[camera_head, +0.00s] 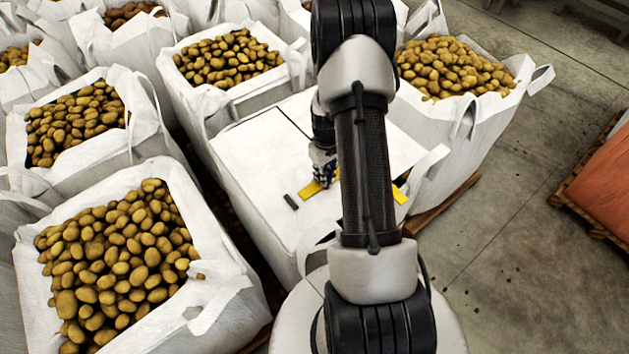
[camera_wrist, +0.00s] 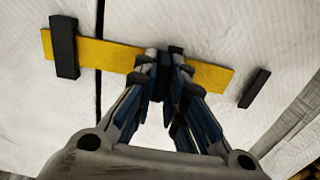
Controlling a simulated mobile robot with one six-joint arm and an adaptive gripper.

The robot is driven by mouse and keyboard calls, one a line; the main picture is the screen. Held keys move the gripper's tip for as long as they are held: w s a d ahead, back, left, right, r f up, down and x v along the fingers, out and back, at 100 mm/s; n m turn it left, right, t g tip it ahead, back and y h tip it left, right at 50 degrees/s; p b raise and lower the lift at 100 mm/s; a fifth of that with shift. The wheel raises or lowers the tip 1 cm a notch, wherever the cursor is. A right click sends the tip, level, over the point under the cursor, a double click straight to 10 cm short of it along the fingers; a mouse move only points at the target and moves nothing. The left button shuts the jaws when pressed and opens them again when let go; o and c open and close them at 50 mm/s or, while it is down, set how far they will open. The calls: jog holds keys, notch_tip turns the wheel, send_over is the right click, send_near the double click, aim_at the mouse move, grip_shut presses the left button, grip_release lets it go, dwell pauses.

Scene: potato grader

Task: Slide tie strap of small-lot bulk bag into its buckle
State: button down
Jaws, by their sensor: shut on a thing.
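The yellow tie strap (camera_wrist: 110,54) lies across the white top of the bulk bag (camera_head: 262,150); it also shows in the head view (camera_head: 312,192). My gripper (camera_wrist: 164,68) is shut on the strap at a dark upright piece near its middle. In the wrist view a black bar (camera_wrist: 64,47) crosses the strap near its left end, which sticks out a little beyond it. A second black bar (camera_wrist: 254,88) lies just off the strap's right end, with a small gap; it also shows in the head view (camera_head: 291,201). I cannot tell which bar is the buckle.
Open white bags full of potatoes stand close at the left (camera_head: 110,262), behind (camera_head: 228,60) and at the right (camera_head: 455,68). My arm hides part of the bag top.

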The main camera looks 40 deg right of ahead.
jog(key=shift+d, duration=0.15)
jog(key=c, duration=1.6)
grip_release()
jog(key=shift+d, duration=0.1)
jog(key=shift+c, duration=0.2)
notch_tip(320, 180, up, 12)
